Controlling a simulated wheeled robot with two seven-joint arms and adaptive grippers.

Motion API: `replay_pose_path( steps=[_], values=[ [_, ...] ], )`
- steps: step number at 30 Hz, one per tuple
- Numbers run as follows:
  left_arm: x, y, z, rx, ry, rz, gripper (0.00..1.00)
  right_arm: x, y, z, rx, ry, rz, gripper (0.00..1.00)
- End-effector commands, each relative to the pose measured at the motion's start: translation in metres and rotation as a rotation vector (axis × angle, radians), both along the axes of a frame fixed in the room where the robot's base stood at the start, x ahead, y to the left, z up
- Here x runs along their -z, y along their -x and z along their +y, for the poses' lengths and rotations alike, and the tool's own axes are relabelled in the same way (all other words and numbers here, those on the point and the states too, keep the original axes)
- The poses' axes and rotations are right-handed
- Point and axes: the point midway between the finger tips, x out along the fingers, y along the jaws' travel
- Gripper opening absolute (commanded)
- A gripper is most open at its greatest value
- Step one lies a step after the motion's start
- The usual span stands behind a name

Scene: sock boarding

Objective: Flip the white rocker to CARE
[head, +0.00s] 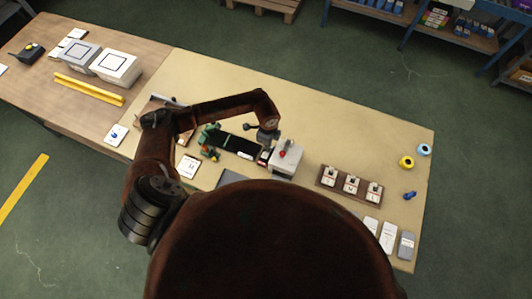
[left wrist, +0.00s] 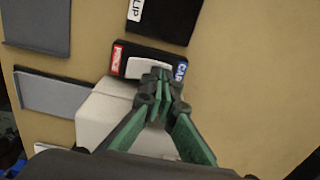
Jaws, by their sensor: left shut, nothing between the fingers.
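The white rocker (left wrist: 138,68) sits in a black housing (left wrist: 122,51), with a red label (left wrist: 116,59) at its left end and a blue label reading CARE (left wrist: 180,71) at its right end. My left gripper (left wrist: 160,74) is shut and empty, its fingertips over the right part of the rocker, toward the CARE end. I cannot tell whether the tips touch it or which way it is tilted. In the head view my left gripper (head: 267,138) is beside the grey-white box with the red button (head: 284,156). My right gripper is out of view.
A dark strip (head: 236,145) with green parts lies left of the box. A brown rack (head: 350,186) with several white-topped units stands to the right. Yellow and blue rolls (head: 406,162) lie at the right edge. The tabletop behind the box is clear.

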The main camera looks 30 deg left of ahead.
Motion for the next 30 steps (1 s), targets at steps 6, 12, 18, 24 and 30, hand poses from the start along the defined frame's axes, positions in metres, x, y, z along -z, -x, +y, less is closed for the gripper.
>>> replay_pose_path(
  steps=[6, 12, 18, 24, 30],
  values=[
    [-0.021, 0.0, 0.0, 0.0, 0.0, -0.001, 0.0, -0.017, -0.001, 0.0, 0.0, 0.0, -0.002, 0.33],
    [-0.036, 0.0, 0.0, 0.0, 0.0, -0.001, 0.0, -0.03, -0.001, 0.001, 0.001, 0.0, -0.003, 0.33],
    [-0.051, -0.001, 0.0, 0.0, 0.001, -0.001, 0.0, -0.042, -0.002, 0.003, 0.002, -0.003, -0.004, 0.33],
    [-0.065, 0.0, 0.0, 0.0, 0.0, -0.001, 0.0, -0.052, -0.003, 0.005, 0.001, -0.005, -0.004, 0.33],
    [-0.065, 0.0, 0.0, 0.0, 0.0, -0.001, 0.0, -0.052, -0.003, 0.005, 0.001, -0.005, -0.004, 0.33]
  ],
)
